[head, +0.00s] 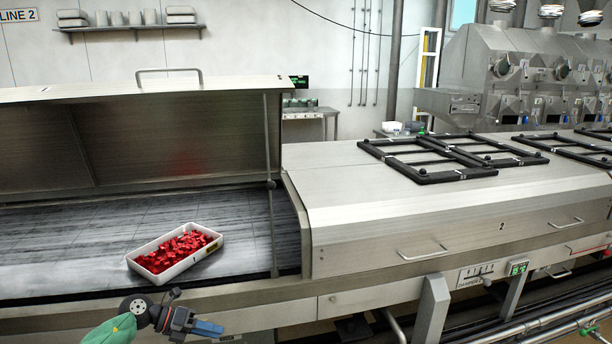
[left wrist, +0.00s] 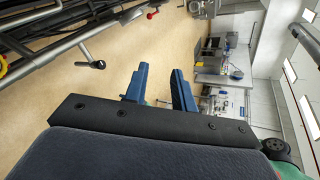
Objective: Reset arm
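My left gripper (head: 208,328) is low in the head view, in front of the dryer's front edge and below the tray. In the left wrist view its two blue fingers (left wrist: 159,85) stand apart with nothing between them. The dryer hood (head: 180,130) is raised at the left, with a handle (head: 170,71) on its top edge. A thin upright rod (head: 271,150) stands at its right end. My right gripper is in neither view.
A white tray (head: 205,257) of red pieces sits on the dark bed (head: 80,245) under the raised hood. A closed metal cover (head: 400,215) lies to the right, with black frames (head: 440,158) on it. Open floor (left wrist: 150,50) shows in the left wrist view.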

